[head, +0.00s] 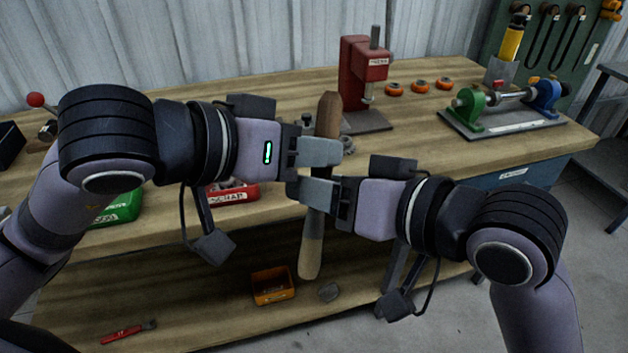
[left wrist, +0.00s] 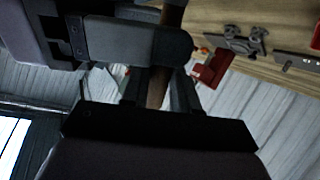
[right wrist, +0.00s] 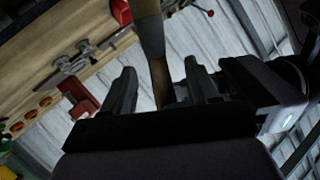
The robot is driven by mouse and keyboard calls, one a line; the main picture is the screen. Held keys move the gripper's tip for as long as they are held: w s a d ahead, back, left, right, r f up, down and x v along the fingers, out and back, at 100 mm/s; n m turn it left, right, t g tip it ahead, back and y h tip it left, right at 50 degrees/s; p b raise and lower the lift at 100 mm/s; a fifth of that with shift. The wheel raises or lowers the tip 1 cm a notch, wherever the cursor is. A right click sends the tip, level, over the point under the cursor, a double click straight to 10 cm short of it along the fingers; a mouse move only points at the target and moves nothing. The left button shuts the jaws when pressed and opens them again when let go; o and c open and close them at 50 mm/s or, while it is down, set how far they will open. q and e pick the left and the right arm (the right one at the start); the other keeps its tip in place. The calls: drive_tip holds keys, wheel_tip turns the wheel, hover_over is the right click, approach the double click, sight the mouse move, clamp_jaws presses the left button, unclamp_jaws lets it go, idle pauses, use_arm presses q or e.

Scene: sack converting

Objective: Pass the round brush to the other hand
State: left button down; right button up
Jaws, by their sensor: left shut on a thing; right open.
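The round brush (head: 311,255) is a long, slim rod, brown at its upper end and pale at its lower end, held nearly upright in front of the bench. My left gripper (head: 318,153) is shut on the brush's upper brown part, which also shows in the left wrist view (left wrist: 157,88). My right gripper (head: 320,192) is just below it, open, with the brush (right wrist: 157,75) between its fingers in the right wrist view. Whether the right fingers touch it I cannot tell. The grippers hide the brush's middle in the head view.
A red press (head: 362,75) stands behind the brush on the wooden bench (head: 270,97). Several orange rings (head: 418,87) and a green-and-blue fixture (head: 505,115) are to its right. A red scrap bin (head: 232,194) and green bin (head: 120,210) sit left. An orange bin (head: 272,286) is on the lower shelf.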

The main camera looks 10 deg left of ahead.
drive_tip(key=shift+x, duration=1.35)
drive_tip(key=c, duration=1)
use_arm(q)
drive_tip(key=c, duration=0.8)
unclamp_jaws()
use_arm(e)
drive_tip(key=shift+c, duration=0.4)
